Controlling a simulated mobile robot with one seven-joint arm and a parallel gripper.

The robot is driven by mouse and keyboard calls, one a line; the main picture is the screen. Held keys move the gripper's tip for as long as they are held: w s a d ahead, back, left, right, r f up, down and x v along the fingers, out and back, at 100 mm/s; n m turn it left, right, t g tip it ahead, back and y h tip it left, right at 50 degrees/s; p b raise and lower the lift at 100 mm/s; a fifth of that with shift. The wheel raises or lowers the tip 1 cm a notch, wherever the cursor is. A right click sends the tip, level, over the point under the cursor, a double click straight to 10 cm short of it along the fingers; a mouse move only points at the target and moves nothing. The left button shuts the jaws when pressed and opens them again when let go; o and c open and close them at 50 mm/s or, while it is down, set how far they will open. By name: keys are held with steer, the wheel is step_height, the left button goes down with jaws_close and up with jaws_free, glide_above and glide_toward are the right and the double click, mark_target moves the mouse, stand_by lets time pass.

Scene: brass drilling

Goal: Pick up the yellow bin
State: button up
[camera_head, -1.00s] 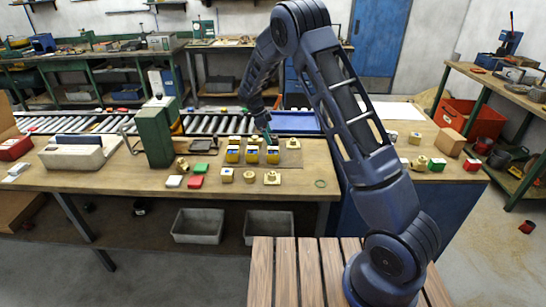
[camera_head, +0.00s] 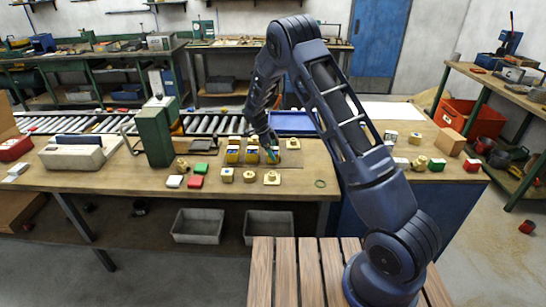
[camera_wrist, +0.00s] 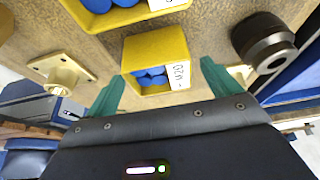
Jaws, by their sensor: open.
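Several small yellow bins stand in a row on the wooden bench in the head view. The right-hand yellow bin (camera_head: 272,155) is right at my gripper (camera_head: 270,146). In the wrist view one yellow bin (camera_wrist: 157,64), with blue pieces inside and a white label marked M20, lies just ahead of and between my two green fingertips (camera_wrist: 163,76). The fingers are open, one on each side of its near end, with nothing held. Whether they touch the bin walls cannot be told. Another yellow bin (camera_wrist: 120,15) with blue contents is partly cut off at the top.
A brass flanged part (camera_wrist: 62,75) lies left of the bin and a dark round part (camera_wrist: 264,42) lies right of it. Brass pieces (camera_head: 250,176) sit in front of the row. A blue tray (camera_head: 295,122) is behind.

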steer(key=x, duration=0.2)
steer(key=shift+d+f, duration=0.2)
steer(key=shift+f, duration=0.1)
steer(key=c, duration=1.1)
step_height(320, 180, up, 20)
